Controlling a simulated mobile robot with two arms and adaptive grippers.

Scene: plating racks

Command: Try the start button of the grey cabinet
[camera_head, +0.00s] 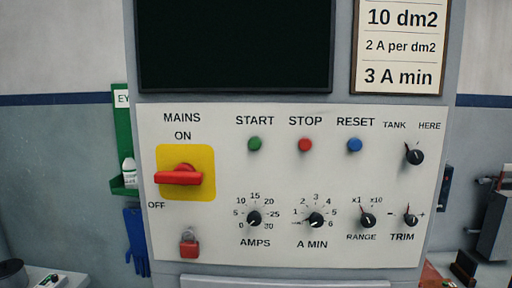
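The grey cabinet (450,60) fills the middle of the head view, with a white control panel (220,225) facing me. The green start button (255,144) is under the word START, left of the red stop button (305,145) and the blue reset button (355,145). The red mains switch (179,177) on its yellow plate has its handle lying level, between the ON label above and OFF below. A red padlock (189,247) hangs below it. The screen (235,45) above is dark. Neither gripper is in view.
Several black knobs, including the amps knob (254,219), sit low on the panel. A sign (400,45) reads 10 dm2, 2 A per dm2, 3 A min. A green eyewash board (123,150) and blue gloves (137,240) are at left. Nothing blocks the panel.

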